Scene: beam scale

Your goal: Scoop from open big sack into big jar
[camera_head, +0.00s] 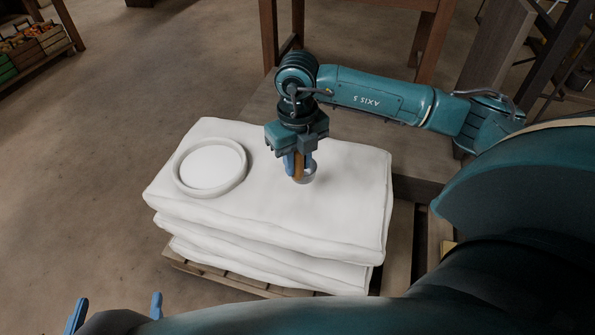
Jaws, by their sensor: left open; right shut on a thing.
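The open big sack (300,222) is white and lies on top of a stack of similar sacks. Its round, rimmed opening (210,168) is on the left side and shows white contents. My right gripper (296,167) points down over the sack, right of the opening. It is shut on a scoop (309,174) with a brown handle and a metallic end. The scoop is mostly hidden by the fingers, and I cannot tell whether it touches the sack or holds anything. I see no big jar.
The sacks rest on a wooden pallet (225,285). A wooden table or frame (268,35) stands behind. Crates of produce (30,45) are at the far left. The floor left of the sacks is clear. My own teal arm fills the right and lower right.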

